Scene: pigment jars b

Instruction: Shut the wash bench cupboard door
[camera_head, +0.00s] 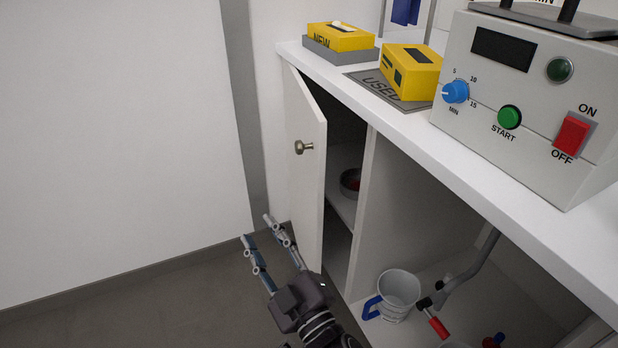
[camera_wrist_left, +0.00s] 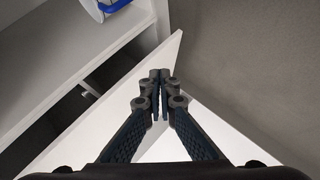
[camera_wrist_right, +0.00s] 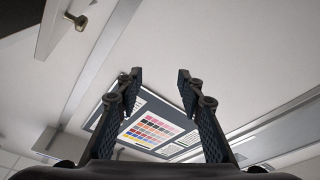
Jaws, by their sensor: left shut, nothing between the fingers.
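The cupboard door (camera_head: 304,190) stands ajar under the bench's left end, with dark interior showing beside its free edge.
The white worktop (camera_head: 400,122) carries yellow boxes (camera_head: 341,37) and a control unit (camera_head: 530,95). A mug with a blue handle (camera_head: 400,288) stands in the open bay, near a drain pipe (camera_head: 470,268). A round dark-red item (camera_head: 350,183) sits inside the cupboard. Floor at left is clear.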

